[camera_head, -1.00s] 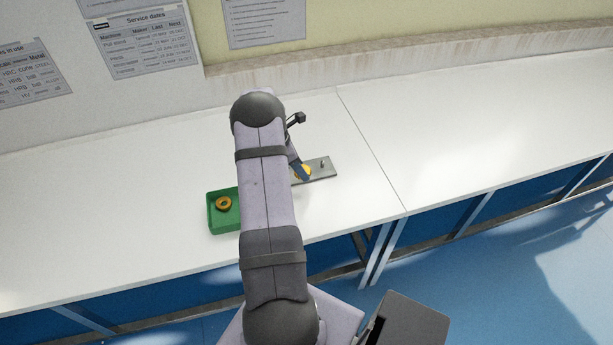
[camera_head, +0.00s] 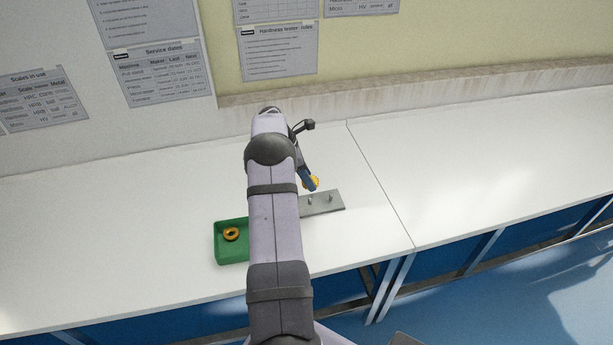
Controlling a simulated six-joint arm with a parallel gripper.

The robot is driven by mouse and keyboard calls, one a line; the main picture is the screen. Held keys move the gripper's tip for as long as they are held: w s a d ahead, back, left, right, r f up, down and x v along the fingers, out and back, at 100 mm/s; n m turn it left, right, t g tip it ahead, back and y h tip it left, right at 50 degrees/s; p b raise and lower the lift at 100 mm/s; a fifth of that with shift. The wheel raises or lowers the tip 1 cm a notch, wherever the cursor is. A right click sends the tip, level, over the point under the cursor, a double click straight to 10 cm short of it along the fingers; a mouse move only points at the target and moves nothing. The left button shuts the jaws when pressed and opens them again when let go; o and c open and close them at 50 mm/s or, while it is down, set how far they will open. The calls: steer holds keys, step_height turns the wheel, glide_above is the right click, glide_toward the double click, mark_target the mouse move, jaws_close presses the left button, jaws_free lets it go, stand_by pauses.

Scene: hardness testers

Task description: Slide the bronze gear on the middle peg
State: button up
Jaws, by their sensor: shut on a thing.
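My gripper (camera_head: 311,186) is shut on a yellow-gold gear (camera_head: 315,181), which is partly hidden by the fingers. The gear appears at the far edge of the grey peg plate (camera_head: 337,207), seemingly raised above it. Two bare upright pegs show on the plate, one nearer my arm (camera_head: 310,199) and one further right (camera_head: 330,198). The plate's left part is hidden behind my arm, so I cannot tell which is the middle peg. An orange-brown ring-shaped gear (camera_head: 231,234) lies in the green tray (camera_head: 222,254). I cannot tell for certain which gear is the bronze one.
The green tray stands left of my arm, its right side hidden by it. The white bench (camera_head: 120,240) is clear to the left and right. A wall (camera_head: 420,80) with paper charts rises behind it.

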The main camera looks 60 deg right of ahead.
steer(key=shift+f, duration=0.1)
steer(key=shift+f+b, duration=2.05)
steer(key=shift+f, duration=0.55)
steer(key=shift+f+b, duration=0.95)
steer(key=shift+f, duration=1.1)
stand_by(1.5)
steer(key=o, duration=1.3)
steer(key=shift+b+v, duration=1.05)
steer(key=shift+v, duration=2.65)
